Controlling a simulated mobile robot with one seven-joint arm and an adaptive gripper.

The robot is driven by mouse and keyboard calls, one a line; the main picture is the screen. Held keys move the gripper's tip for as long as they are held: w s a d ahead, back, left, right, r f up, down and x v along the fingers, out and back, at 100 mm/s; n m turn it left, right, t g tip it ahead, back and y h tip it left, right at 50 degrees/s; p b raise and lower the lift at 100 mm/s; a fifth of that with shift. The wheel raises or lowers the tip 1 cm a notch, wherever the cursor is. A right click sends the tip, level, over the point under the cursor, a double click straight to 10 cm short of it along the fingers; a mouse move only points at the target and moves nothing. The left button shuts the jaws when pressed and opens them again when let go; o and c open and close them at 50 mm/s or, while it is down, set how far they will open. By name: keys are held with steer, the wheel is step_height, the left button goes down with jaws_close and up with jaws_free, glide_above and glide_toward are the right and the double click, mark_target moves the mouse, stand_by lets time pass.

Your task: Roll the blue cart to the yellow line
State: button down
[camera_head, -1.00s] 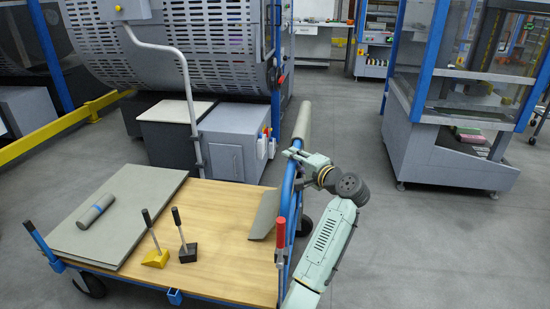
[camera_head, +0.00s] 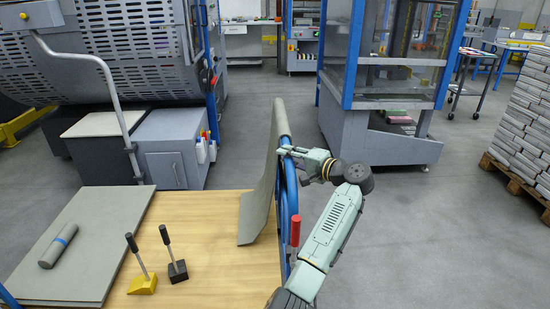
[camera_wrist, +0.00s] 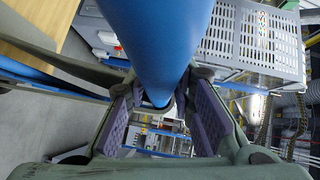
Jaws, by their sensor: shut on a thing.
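The blue cart (camera_head: 218,273) has a wooden deck and stands at the lower left and middle of the head view. Its blue tubular handle (camera_head: 291,212) rises at the deck's right end. My gripper (camera_head: 287,150) is shut on the handle near its top. In the wrist view the thick blue handle tube (camera_wrist: 158,45) runs between the two purple-padded fingers (camera_wrist: 160,105). Part of the cart lies outside the head view. I see no yellow line on the floor.
Grey boards (camera_head: 72,250) carry a grey roll (camera_head: 58,246); a yellow-based lever (camera_head: 142,283) and a black-based lever (camera_head: 177,270) stand on the deck. A blue-framed cabinet (camera_head: 375,145) stands ahead, a stacked pallet (camera_head: 525,115) at right. Grey floor (camera_head: 425,235) is clear between.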

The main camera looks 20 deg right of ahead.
steer(key=shift+s+d, duration=0.1)
steer(key=shift+d, duration=0.45)
steer(key=c, duration=1.4)
jaws_free()
steer(key=shift+o, duration=0.2)
steer(key=v, duration=1.2)
